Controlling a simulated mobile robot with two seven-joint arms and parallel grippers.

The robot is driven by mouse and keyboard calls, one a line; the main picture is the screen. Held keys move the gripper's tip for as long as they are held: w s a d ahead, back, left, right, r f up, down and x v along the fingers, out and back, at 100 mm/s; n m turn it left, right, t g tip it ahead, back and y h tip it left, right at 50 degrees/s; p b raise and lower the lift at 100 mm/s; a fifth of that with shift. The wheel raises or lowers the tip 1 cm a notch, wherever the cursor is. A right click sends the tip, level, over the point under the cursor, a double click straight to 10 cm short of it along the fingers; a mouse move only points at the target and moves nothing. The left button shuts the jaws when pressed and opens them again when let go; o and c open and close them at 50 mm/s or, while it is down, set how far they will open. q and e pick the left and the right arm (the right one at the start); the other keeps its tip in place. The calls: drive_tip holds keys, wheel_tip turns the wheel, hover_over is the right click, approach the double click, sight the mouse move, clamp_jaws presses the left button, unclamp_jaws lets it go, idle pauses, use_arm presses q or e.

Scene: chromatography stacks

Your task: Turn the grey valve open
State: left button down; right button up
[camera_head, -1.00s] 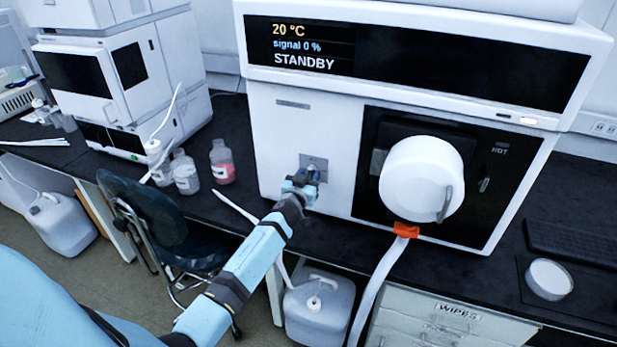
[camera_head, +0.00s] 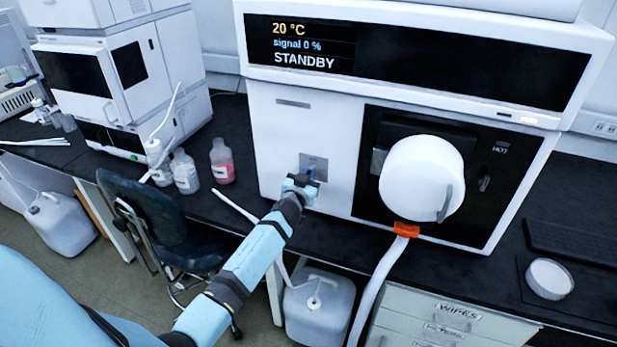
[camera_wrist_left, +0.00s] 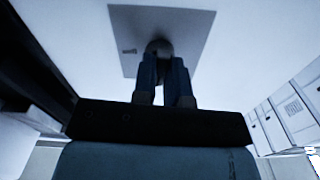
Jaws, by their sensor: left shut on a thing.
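The grey valve (camera_wrist_left: 159,46) sits on a grey square plate on the white front of the instrument. The plate (camera_head: 316,163) shows in the head view, left of the black door panel. My left gripper (camera_head: 308,177) is at the plate and covers most of the valve there. In the left wrist view the two fingers of my left gripper (camera_wrist_left: 165,70) are closed around the valve's knob. The handle's exact angle is hidden by the fingers. My right gripper is not in view.
The instrument's screen (camera_head: 400,55) reads STANDBY, 20 °C, signal 0 %. A round white cover (camera_head: 420,178) juts out to the right of the valve. Bottles, one with pink liquid (camera_head: 222,162), stand left on the dark bench. A chair (camera_head: 150,225) is below.

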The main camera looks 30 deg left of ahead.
use_arm(q)
drive_tip(key=shift+m+b, duration=0.8)
drive_tip(key=shift+m, duration=7.4)
drive_tip(key=c, duration=1.2)
unclamp_jaws()
drive_tip(key=shift+o, duration=0.2)
drive_tip(key=v, duration=1.4)
drive_tip(key=shift+b, duration=0.35)
